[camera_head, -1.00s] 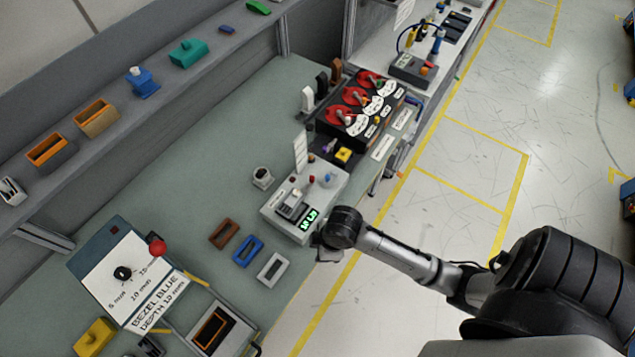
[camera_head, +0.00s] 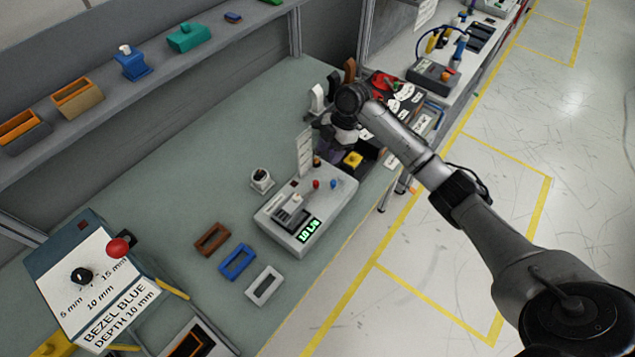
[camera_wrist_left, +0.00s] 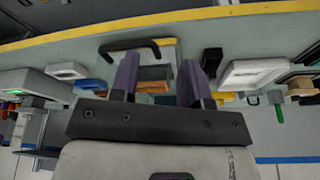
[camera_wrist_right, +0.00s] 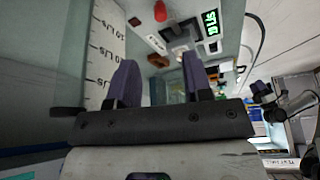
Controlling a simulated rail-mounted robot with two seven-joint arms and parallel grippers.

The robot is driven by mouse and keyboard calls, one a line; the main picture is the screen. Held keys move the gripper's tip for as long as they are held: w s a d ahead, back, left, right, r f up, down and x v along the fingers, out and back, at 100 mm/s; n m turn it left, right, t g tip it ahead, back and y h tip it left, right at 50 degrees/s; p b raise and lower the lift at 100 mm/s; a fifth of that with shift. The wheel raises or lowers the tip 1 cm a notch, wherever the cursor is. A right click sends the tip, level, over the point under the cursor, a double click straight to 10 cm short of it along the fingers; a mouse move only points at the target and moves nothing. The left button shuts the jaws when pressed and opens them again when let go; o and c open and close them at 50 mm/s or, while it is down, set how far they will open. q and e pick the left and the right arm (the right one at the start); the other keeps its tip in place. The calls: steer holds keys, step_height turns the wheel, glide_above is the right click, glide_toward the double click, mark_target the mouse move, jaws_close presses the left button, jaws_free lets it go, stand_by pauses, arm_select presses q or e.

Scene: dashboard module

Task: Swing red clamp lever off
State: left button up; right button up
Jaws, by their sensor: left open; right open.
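A round red knob (camera_head: 118,247) sits at the top right corner of the box labelled BEZEL BLUE, at the lower left of the head view. A red part (camera_head: 382,82) on the black dial panel shows behind my right arm. I cannot tell which of these is the clamp lever. My right gripper (camera_head: 335,148) is at the near left corner of the dial panel and hides part of it. In the right wrist view my right gripper (camera_wrist_right: 160,80) is open and empty. In the left wrist view my left gripper (camera_wrist_left: 160,80) is open, with nothing between its fingertips.
A grey display box (camera_head: 290,232) stands right of the brown, blue and white frames (camera_head: 237,262). A scale card (camera_head: 304,152) stands upright near my right gripper. The green bench middle (camera_head: 190,180) is clear.

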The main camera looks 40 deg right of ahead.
mark_target(316, 182)
steer(key=x, duration=1.2)
steer(key=shift+s+a+f, duration=0.1)
steer(key=shift+f, duration=0.2)
steer(key=shift+c, duration=0.3)
